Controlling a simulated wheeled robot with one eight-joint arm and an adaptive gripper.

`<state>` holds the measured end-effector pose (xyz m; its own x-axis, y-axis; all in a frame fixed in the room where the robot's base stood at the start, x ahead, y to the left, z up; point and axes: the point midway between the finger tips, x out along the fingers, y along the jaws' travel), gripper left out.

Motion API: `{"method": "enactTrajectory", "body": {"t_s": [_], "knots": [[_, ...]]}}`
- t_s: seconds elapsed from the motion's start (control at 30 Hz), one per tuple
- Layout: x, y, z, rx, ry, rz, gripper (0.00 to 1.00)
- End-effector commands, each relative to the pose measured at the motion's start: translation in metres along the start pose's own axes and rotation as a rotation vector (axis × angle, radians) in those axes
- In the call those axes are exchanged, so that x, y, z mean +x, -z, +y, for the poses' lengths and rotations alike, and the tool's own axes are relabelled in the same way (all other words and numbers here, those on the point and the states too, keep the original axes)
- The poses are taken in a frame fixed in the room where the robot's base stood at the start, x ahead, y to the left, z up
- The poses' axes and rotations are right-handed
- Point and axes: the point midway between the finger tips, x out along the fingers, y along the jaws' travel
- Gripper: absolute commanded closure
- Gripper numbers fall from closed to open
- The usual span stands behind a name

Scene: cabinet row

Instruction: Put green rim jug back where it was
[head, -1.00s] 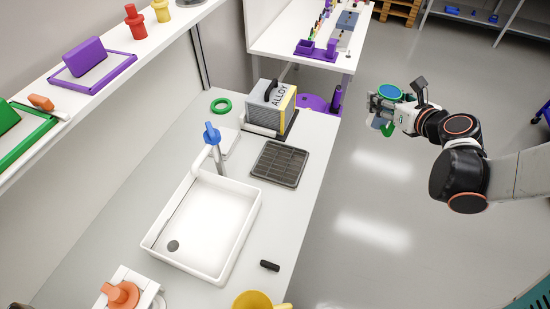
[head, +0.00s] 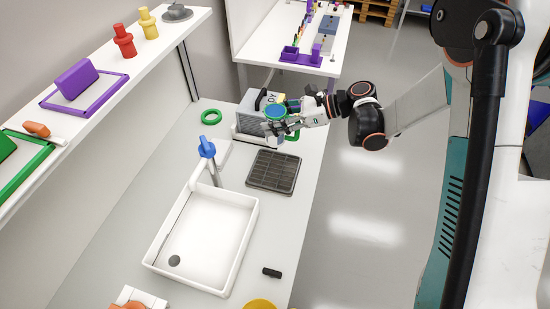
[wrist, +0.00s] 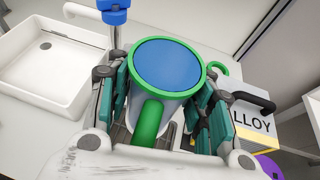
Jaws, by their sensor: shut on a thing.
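The green rim jug (wrist: 168,62) is white with a green rim, a green handle and a blue top face. It fills the middle of the wrist view, upright or nearly so. My gripper (wrist: 162,90) is shut on it, with fingers on both sides of its body. In the head view the jug (head: 275,111) and my gripper (head: 277,125) are over the far end of the counter, in front of the ALLOY box. A green ring (head: 211,117) lies on the counter to the left. The jug's underside is hidden, so its height above the counter is unclear.
The ALLOY box (wrist: 254,118) stands close beside the jug. A dark slatted rack (head: 273,171) lies nearer on the counter. The white sink (head: 204,235) and the blue-topped tap (head: 207,149) are to the left. A shelf (head: 150,62) runs along the back left.

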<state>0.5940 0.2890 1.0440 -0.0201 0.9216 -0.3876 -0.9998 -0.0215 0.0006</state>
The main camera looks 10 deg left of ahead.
Motion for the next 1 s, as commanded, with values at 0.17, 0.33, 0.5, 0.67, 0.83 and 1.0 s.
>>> {"method": "enactTrajectory", "body": {"t_s": [0.17, 0.33, 0.5, 0.67, 0.83, 1.0], "knots": [[0.018, 0.044, 0.000, 0.001, 0.001, -0.001, 0.94], [0.033, 0.078, -0.001, 0.001, 0.002, -0.001, 0.94], [0.040, 0.096, 0.000, 0.001, 0.002, -0.001, 0.94], [0.043, 0.103, 0.000, 0.001, 0.002, -0.001, 0.94], [0.052, 0.124, 0.000, 0.001, 0.002, 0.000, 0.94], [0.058, 0.139, 0.000, 0.001, 0.002, -0.001, 0.94]]}}
